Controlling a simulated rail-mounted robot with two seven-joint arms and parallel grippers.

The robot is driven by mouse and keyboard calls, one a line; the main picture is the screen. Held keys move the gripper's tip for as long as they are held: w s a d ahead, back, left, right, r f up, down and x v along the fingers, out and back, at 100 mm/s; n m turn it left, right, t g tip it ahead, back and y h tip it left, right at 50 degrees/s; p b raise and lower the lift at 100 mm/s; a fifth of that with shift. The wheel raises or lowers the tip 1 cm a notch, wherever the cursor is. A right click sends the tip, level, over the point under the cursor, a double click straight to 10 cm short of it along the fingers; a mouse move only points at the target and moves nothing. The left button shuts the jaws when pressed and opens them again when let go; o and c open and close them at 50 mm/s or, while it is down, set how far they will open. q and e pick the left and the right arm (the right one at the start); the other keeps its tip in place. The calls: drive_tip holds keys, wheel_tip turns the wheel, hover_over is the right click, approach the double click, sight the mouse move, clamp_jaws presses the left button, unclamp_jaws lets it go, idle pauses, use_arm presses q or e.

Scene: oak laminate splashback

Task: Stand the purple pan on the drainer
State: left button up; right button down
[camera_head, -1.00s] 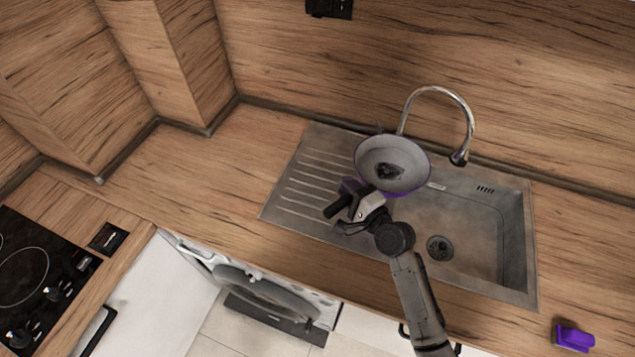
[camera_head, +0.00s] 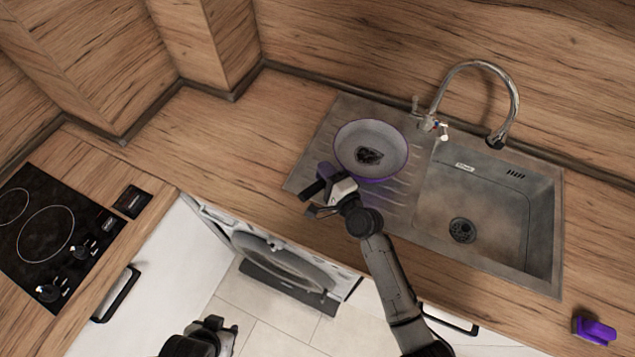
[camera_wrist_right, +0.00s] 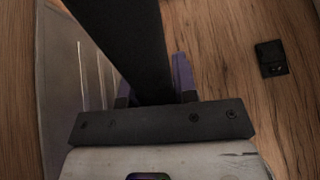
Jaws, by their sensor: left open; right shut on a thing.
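The purple pan (camera_head: 371,149) has a purple rim and a pale grey inside with a dark patch in the middle. It is over the ribbed drainer (camera_head: 400,196), left of the sink bowl, with its open side facing up. I cannot tell whether it touches the drainer. My left gripper (camera_head: 228,328) is open and empty, low in the head view, in front of the counter and over the floor.
The sink bowl (camera_head: 490,220) is empty, with a tall curved tap (camera_head: 512,95) behind it. A purple object (camera_head: 594,330) lies at the counter's right. A black hob (camera_head: 50,240) is at far left. The counter (camera_head: 215,150) left of the drainer is clear.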

drive_tip(key=f, duration=0.1)
drive_tip(key=a+f+b, duration=0.1)
drive_tip(key=f, duration=0.1)
drive_tip(key=a+f+b, duration=0.1)
drive_tip(key=shift+f, duration=0.25)
drive_tip(key=shift+a+f+b, duration=0.1)
drive_tip(key=shift+f+b, duration=0.2)
drive_tip(key=shift+b, duration=0.05)
drive_tip(key=shift+f, duration=0.2)
drive_tip(key=c, duration=0.9)
unclamp_jaws()
